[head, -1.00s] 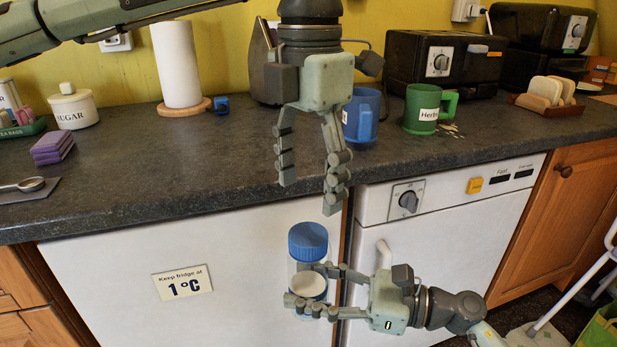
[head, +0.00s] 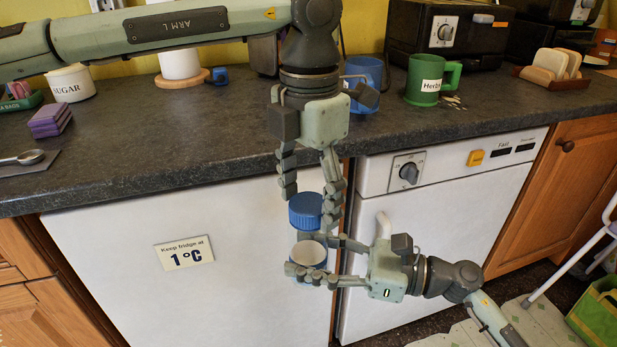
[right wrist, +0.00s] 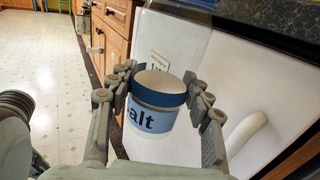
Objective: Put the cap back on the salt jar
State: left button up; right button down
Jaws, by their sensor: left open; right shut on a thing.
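The salt jar (head: 308,256) is clear, with white salt inside. In the right wrist view (right wrist: 150,122) its pale blue label reads "alt", partly hidden. My right gripper (head: 311,262) is shut on the jar's body from the right and holds it upright in front of the white fridge door. The blue ribbed cap (head: 305,211) sits at the top of the jar; I cannot tell whether it is screwed tight. My left gripper (head: 311,210) points down from above, open, with its fingers on either side of the cap. Contact with the cap is unclear.
The dark worktop (head: 150,140) lies behind, carrying a green mug (head: 423,82), a blue mug (head: 362,78) and a sugar pot (head: 72,84). The fridge door (head: 120,260) and a white appliance (head: 440,220) stand close behind the grippers.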

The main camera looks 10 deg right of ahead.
pick_arm(q)
jog(key=shift+f, duration=0.1)
jog(key=shift+c, duration=0.4)
jog(key=c, duration=1.1)
jog(key=o, duration=1.3)
notch_tip(320, 180, up, 12)
jog(key=shift+r, duration=0.1)
jog(key=shift+d, duration=0.1)
